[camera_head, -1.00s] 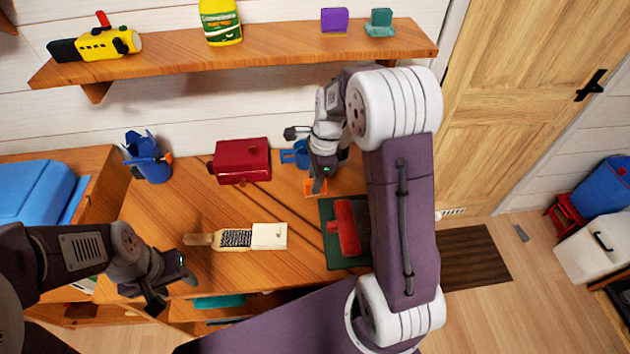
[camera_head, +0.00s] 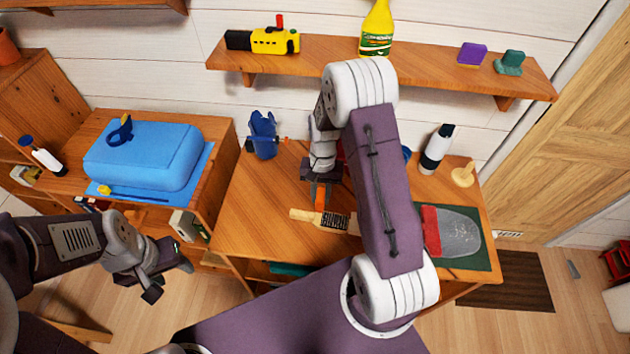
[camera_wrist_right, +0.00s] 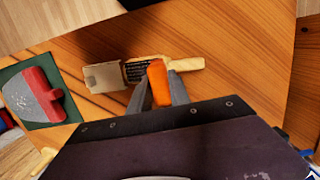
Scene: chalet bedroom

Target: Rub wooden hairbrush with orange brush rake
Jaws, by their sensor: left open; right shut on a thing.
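The wooden hairbrush (camera_head: 325,218) lies on the wooden desk, its pale handle to the left and its dark bristle patch facing up. It also shows in the right wrist view (camera_wrist_right: 188,64), with a cream block-like part (camera_wrist_right: 103,76) at the end away from the handle. My right gripper (camera_head: 320,194) is shut on the orange brush rake (camera_wrist_right: 158,82). The rake is over or right beside the hairbrush, near where handle and bristles meet; I cannot tell whether they touch. My arm hides the hairbrush's right end in the head view. My left gripper (camera_head: 168,278) is open and empty, left of the desk.
A blue container (camera_head: 263,135), a dark-and-white bottle (camera_head: 437,148) and a wooden stand (camera_head: 463,175) stand at the back. The desk's left front is clear.

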